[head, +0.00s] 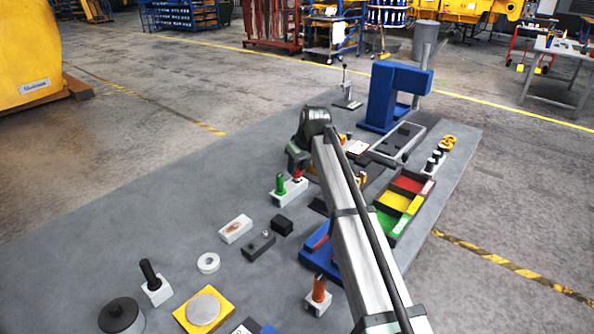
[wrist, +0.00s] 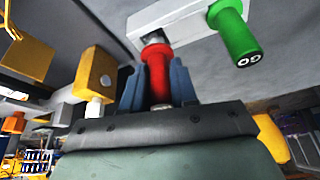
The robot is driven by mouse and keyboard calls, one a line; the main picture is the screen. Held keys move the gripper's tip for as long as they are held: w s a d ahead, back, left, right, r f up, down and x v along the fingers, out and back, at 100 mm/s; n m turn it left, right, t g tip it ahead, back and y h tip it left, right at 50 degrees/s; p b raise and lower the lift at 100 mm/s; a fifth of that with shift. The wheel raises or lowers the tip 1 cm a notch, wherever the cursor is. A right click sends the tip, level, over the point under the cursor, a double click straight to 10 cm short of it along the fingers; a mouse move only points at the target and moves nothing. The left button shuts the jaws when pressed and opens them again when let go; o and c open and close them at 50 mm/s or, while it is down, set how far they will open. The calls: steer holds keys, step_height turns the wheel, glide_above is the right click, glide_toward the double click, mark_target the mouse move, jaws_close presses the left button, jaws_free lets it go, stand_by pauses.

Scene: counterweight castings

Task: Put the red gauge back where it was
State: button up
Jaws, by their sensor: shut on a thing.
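The red gauge (wrist: 157,72) is a red handle with a metal end. My gripper (wrist: 158,88) is shut on it, with a blue-grey finger on each side. In the head view the red gauge (head: 297,173) shows only in part, under my gripper (head: 298,165). The white block (wrist: 178,24) is right at the gauge's metal end. I cannot tell how far, if at all, that end sits in the block. The green gauge (wrist: 234,32) stands in the same white block (head: 291,191), beside the red one; it also shows in the head view (head: 281,186).
A yellow-orange part (wrist: 95,75) is close to my gripper on the left of the wrist view. Black (head: 282,225) and white (head: 236,229) blocks lie in front of the holder. A coloured tray (head: 419,188) stands to the right. The table's left side is clear.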

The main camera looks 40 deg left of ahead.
steer(key=shift+f, duration=0.9)
steer(key=shift+f, duration=0.25)
steer(key=o, duration=1)
steer(key=shift+r, duration=0.15)
steer(key=v, duration=1.2)
